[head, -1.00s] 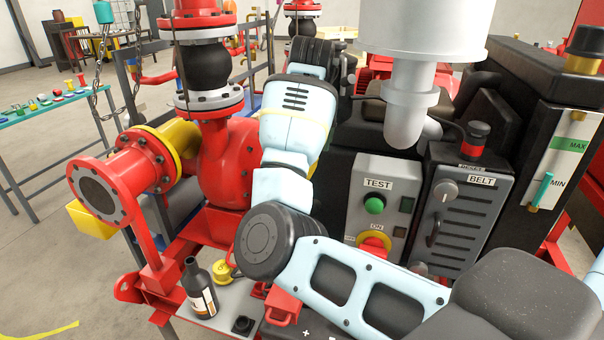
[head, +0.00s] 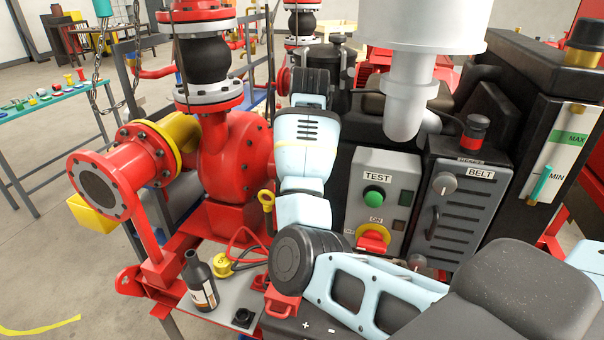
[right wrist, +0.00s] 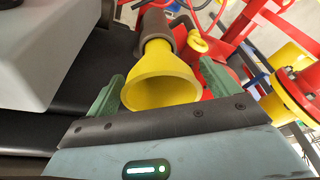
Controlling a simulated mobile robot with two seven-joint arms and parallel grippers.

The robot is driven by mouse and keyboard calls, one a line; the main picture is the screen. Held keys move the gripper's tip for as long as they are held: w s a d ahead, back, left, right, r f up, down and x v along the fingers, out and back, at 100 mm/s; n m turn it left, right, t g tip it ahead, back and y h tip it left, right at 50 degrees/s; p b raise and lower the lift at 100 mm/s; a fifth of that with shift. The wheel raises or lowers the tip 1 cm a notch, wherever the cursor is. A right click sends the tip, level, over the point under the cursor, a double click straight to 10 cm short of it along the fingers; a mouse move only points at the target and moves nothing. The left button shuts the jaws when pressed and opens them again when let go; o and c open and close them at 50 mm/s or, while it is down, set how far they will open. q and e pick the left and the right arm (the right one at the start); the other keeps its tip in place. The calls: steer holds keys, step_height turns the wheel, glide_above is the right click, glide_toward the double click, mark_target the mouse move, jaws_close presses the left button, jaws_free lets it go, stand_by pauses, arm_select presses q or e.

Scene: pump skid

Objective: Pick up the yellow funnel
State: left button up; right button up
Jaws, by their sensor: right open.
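The yellow funnel (right wrist: 160,80) is in the right wrist view, its wide mouth towards the camera. Its narrow end meets a dark grey-brown cylindrical part (right wrist: 154,24). My right gripper (right wrist: 161,72) is open, with one green finger on each side of the funnel's mouth. I see gaps between the fingers and the rim, and no grip. In the head view I cannot make out the funnel; my right arm stands in front of that area and hides the gripper. My left gripper is not in view.
A red pump (head: 236,160) stands left of my arm, with a grey control box (head: 383,205) on the right. A dark bottle (head: 200,284) and a yellow cap (head: 222,263) are on the low grey shelf.

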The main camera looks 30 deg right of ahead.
steer(key=shift+w+f, duration=0.15)
steer(key=shift+f, duration=0.25)
steer(key=shift+a, duration=0.1)
steer(key=c, duration=1.2)
steer(key=shift+r, duration=0.15)
